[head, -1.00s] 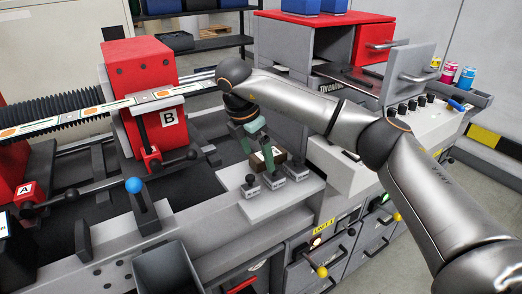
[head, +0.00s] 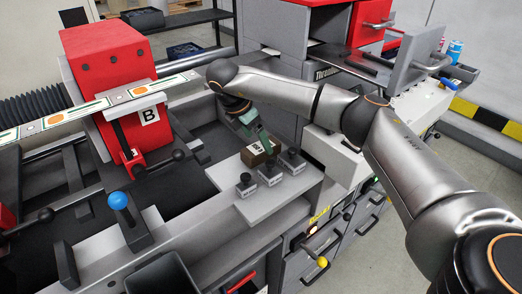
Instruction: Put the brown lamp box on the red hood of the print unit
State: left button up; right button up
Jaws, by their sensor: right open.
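The brown lamp box (head: 255,157), with a white label on its front, stands on a light grey ledge behind several small black-knobbed pieces. My right gripper (head: 259,144) reaches down to it from above and behind. Its green fingers are open at the top of the box; whether they touch it I cannot tell. A red hood (head: 104,50) on the unit marked B stands at the left. Another red top (head: 308,3) covers the cabinet at the upper right, cut off by the picture edge. Which of them is the print unit's hood is not marked. My left gripper is not in view.
The small black-knobbed pieces (head: 270,174) stand close in front of the box. A blue-knobbed lever (head: 118,201) rises at the lower left. A label strip (head: 108,105) crosses the unit marked B. A grey panel with a handle (head: 412,55) stands at the right.

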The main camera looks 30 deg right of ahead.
aim_at(261, 146)
jog(key=p+x, duration=0.1)
jog(key=x, duration=0.4)
jog(key=shift+w, duration=0.1)
jog(key=shift+a+f, duration=0.1)
jog(key=shift+f, duration=0.15)
dwell(0.3)
jog(key=shift+c, duration=0.2)
grip_shut()
dwell(0.7)
